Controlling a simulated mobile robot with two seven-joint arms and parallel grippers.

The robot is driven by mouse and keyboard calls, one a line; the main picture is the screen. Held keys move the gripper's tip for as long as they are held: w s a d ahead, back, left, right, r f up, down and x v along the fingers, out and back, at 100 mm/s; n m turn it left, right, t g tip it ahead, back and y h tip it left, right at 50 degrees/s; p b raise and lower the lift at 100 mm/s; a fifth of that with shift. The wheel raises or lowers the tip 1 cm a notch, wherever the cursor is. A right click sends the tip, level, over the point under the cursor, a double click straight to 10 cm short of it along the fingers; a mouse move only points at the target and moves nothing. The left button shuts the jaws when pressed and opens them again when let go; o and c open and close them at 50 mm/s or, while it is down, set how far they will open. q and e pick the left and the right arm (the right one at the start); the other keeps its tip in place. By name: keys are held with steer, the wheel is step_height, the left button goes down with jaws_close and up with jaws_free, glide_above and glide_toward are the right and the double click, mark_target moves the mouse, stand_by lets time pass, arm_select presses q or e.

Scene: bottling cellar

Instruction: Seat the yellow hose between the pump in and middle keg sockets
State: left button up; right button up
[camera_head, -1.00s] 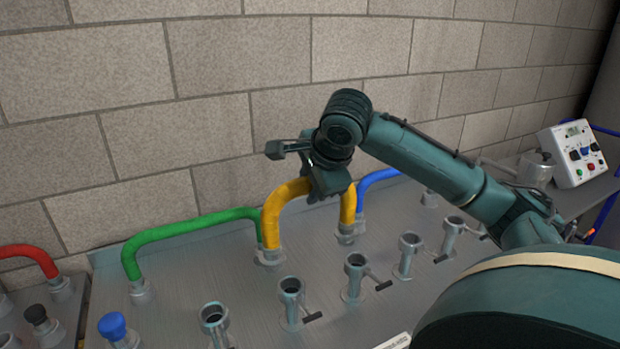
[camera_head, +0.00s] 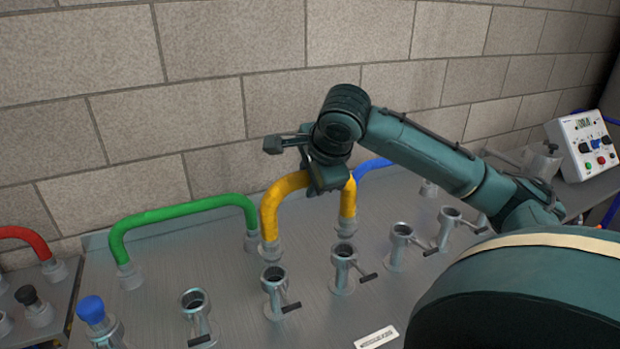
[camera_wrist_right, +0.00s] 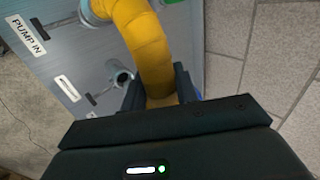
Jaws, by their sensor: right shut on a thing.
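The yellow hose (camera_head: 272,205) is a stiff arch with grey end fittings. My right gripper (camera_head: 328,180) is shut on its top, and the ends hang down over the grey panel (camera_head: 170,265). In the wrist view the gripper (camera_wrist_right: 160,92) grips the yellow hose (camera_wrist_right: 143,40). The left end fitting is just behind an open socket (camera_head: 275,278) of the front row; I cannot tell whether the ends touch the panel. The PUMP IN label (camera_wrist_right: 28,36) shows in the wrist view near an open socket (camera_wrist_right: 122,78). I cannot tell which socket is the middle keg. My left gripper is out of view.
A green hose (camera_head: 185,209) stands on the panel at left, close to the yellow hose's left end. A blue hose (camera_head: 373,168) is just behind its right end. A red hose (camera_head: 28,236) and a blue-capped fitting (camera_head: 92,310) are further left. A brick wall (camera_head: 200,110) rises behind.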

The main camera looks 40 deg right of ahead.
step_height(320, 180, down, 2)
steer(key=shift+f+b, duration=0.1)
steer(key=shift+b, duration=0.85)
arm_select(q)
steer(key=b, duration=0.1)
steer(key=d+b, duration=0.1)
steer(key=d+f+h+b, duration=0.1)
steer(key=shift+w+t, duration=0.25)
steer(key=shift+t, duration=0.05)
arm_select(e)
step_height(320, 180, down, 4)
steer(key=shift+r, duration=0.1)
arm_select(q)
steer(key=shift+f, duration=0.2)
arm_select(e)
steer(key=shift+f, duration=0.6)
steer(key=o, duration=1)
steer(key=shift+o, duration=0.2)
steer(key=shift+f, duration=0.1)
